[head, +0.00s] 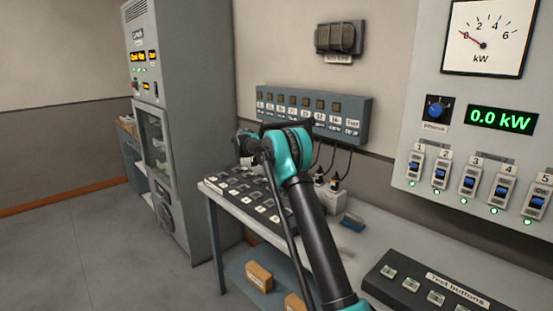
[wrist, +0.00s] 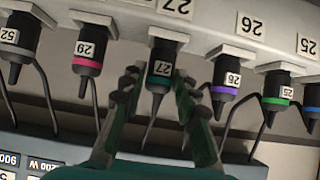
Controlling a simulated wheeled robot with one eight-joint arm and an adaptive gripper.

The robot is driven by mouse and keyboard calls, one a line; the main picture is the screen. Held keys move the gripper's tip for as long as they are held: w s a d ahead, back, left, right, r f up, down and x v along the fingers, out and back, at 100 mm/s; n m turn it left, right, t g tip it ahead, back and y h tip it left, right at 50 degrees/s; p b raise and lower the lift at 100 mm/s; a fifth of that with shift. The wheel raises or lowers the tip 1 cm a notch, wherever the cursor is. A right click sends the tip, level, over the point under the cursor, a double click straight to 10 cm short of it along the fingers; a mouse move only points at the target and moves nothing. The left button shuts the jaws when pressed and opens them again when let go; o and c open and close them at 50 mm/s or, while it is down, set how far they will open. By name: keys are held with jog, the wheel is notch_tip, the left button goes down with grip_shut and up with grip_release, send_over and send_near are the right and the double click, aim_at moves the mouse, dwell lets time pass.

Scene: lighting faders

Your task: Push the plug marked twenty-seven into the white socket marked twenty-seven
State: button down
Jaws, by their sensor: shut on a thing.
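In the wrist view, which is upside down, the plug marked 27 (wrist: 160,72) is black with a teal ring and stands between the two fingers of my gripper (wrist: 157,80). The fingers are shut on it. The white socket marked 27 (wrist: 172,8) is at the plug's top end in the picture, lined up with it. I cannot tell how deep the plug sits in it. A thin cable runs from the plug's other end. In the head view my arm hides most of the gripper and this plug; part of the white socket strip (head: 334,187) shows on the table.
Cables hang from the wall box (head: 353,119). A fader desk (head: 247,188) stands on the table left of my arm.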

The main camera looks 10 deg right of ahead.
jog(key=shift+f, duration=0.4)
dwell(0.7)
jog(key=c, duration=1.1)
grip_release()
jog(key=shift+o, duration=0.2)
